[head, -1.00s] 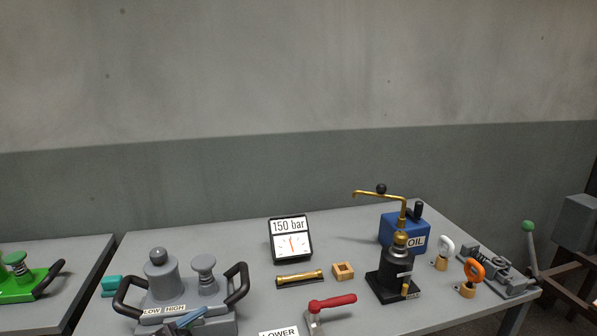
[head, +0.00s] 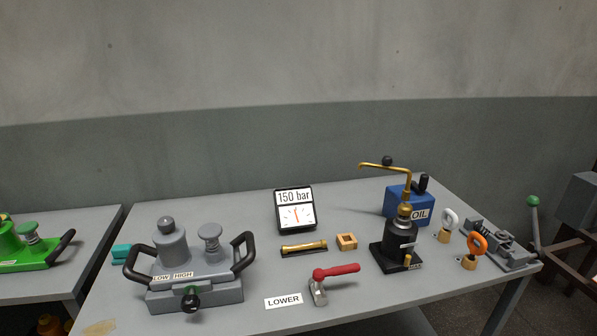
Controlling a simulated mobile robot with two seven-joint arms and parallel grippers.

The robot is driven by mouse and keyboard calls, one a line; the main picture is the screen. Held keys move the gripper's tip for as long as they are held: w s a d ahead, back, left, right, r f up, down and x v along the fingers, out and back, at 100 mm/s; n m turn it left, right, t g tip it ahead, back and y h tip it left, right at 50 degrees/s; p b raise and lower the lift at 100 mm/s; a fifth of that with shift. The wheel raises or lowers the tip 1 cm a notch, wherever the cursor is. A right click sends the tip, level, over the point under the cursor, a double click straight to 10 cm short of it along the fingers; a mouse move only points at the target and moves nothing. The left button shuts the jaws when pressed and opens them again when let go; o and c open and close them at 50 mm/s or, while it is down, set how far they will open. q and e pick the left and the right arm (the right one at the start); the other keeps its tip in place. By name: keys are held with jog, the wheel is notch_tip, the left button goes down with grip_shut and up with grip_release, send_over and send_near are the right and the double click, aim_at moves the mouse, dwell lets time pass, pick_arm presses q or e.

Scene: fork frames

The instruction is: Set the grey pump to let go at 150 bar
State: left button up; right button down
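The grey pump (head: 195,292) stands at the left of the table, with two black side handles, a cylinder (head: 170,243) with a round top, and a mushroom-shaped knob (head: 210,243). A label reading LOW HIGH (head: 173,276) is on its front upper edge. Below it a black round knob (head: 191,304) sticks out, with a small green patch just above; its exact setting is too small to tell. A gauge (head: 295,210) behind and to the right shows a sign reading 150 bar and a dial with an orange needle near upright. Neither gripper is in view.
Right of the pump are a LOWER label (head: 283,300), a red-handled lever (head: 336,272), a brass tube (head: 304,248), and a small wooden box (head: 347,241). A black-and-brass hand pump (head: 398,250) stands before a blue OIL can (head: 424,206). A green pump (head: 30,255) is on the left table.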

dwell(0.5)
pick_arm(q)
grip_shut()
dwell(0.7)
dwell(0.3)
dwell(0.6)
